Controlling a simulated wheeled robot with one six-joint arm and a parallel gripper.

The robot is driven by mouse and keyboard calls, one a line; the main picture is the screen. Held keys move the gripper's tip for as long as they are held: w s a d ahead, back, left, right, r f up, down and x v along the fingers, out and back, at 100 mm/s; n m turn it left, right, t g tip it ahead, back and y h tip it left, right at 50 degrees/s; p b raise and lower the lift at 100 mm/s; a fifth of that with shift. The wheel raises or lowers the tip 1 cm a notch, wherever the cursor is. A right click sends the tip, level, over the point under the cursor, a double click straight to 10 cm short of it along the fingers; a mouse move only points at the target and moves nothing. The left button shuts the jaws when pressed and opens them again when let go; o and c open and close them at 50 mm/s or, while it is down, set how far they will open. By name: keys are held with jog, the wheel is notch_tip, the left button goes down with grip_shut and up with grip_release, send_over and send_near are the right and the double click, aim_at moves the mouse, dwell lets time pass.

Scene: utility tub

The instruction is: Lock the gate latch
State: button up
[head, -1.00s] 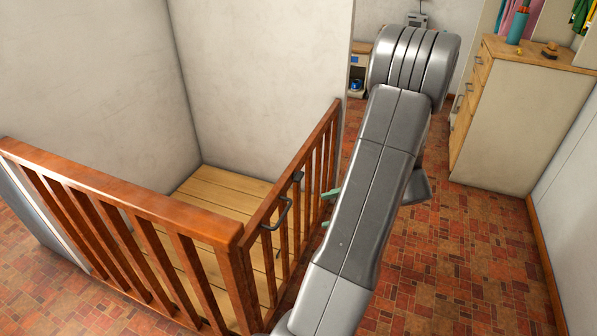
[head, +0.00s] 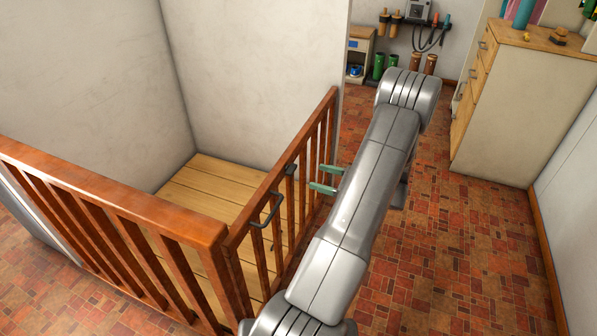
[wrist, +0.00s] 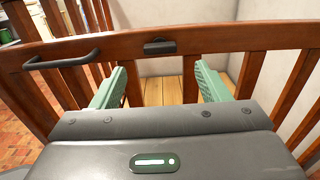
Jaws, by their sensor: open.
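The wooden gate (head: 277,190) is a red-brown barred panel that meets a longer railing at a corner post. A small dark latch (head: 289,171) sits on its top rail; in the wrist view the latch (wrist: 160,47) is just beyond and centred between my fingers. A dark bar handle (head: 267,212) is fixed nearer the corner post and also shows at left in the wrist view (wrist: 62,61). My gripper (head: 325,178) is open and empty, its green fingers pointing at the gate from the right, apart from the latch. The latch's inner workings are too small to tell.
The wooden railing (head: 110,205) runs along the left. Behind the gate is a planked floor (head: 200,190) between plain walls. A chest of drawers (head: 510,100) stands at the upper right. The tiled floor (head: 440,250) right of my arm is clear.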

aim_at(295, 170)
jog(key=x, duration=0.8)
jog(key=shift+c, duration=0.2)
jog(key=c, duration=1)
